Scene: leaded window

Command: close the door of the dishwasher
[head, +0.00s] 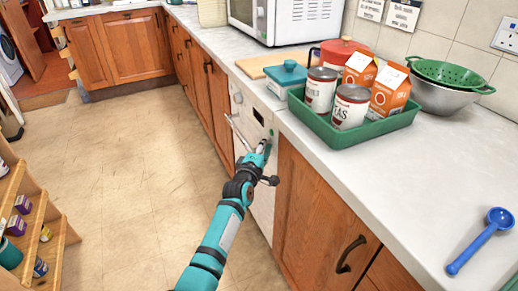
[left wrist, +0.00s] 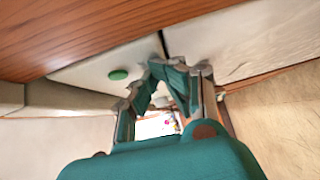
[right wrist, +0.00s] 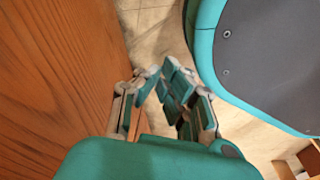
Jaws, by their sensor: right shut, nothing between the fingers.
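The dishwasher (head: 262,205) is a white front set between wooden cabinets under the counter, with a dark display and a bar handle (head: 236,129) at its top. Its door looks upright or nearly so; my gripper covers part of it, and I cannot tell whether it is flush. My left gripper (head: 264,147) is at the upper front of the dishwasher; its fingers look closed together, with nothing seen between them. In the left wrist view, white panels (left wrist: 230,40) lie right beyond the fingertips; contact is unclear. My right gripper (right wrist: 160,72) is shut and empty beside a wooden cabinet front (right wrist: 60,80).
A green tray (head: 345,137) with cans and cartons stands on the counter above. A colander in a bowl (head: 447,92) and a blue scoop (head: 480,242) are farther right. Wooden shelves (head: 50,225) stand at left. The floor between is clear.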

